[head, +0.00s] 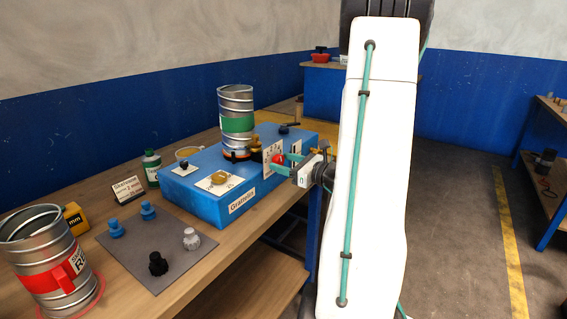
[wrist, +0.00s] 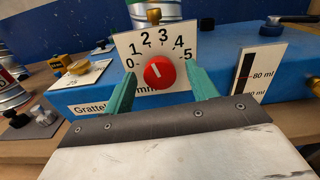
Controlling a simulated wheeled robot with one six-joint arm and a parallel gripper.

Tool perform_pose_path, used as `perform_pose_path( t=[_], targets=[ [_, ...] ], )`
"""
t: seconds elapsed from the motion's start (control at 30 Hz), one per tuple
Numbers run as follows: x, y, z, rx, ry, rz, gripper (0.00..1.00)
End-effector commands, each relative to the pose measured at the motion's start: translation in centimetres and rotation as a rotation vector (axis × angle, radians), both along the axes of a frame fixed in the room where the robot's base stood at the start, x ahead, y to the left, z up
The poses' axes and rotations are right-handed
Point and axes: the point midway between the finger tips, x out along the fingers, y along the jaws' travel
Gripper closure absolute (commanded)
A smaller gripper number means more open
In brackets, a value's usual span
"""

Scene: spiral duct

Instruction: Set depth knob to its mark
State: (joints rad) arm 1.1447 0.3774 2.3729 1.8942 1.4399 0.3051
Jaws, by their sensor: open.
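The depth knob (wrist: 159,72) is red and round, on a white dial plate (wrist: 130,45) numbered 0 to 5 with "mm" below. A short white line on the knob points up and slightly left, roughly toward the 2; its exact reading is hard to tell. In the head view the red knob (head: 278,160) shows on the right side of the blue machine (head: 205,200). My gripper (wrist: 161,82) is open, its teal fingers left and right of the knob with a visible gap on each side. In the head view my gripper (head: 287,163) reaches the dial from the right.
A level gauge (wrist: 258,72) marked in ml is right of the dial. A brass fitting (wrist: 153,16) sits above the plate. A metal duct with a green band (head: 237,122) stands on the machine. A grey mat (head: 150,240) with several knobs and a red-banded duct (head: 45,255) are at left.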

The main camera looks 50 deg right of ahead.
Motion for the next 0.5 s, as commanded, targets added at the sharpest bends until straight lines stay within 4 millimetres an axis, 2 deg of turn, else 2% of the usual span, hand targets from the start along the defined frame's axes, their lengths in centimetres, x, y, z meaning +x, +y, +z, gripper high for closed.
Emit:
perform_pose_path(
  t=[0.33, 0.37, 0.5],
  targets=[
    [0.64, 0.05, 0.04, -0.001, 0.000, 0.000, 0.43],
    [0.63, 0.05, 0.04, -0.001, 0.000, 0.000, 0.48],
    [0.62, 0.05, 0.04, -0.001, 0.000, 0.000, 0.87]
  ],
)
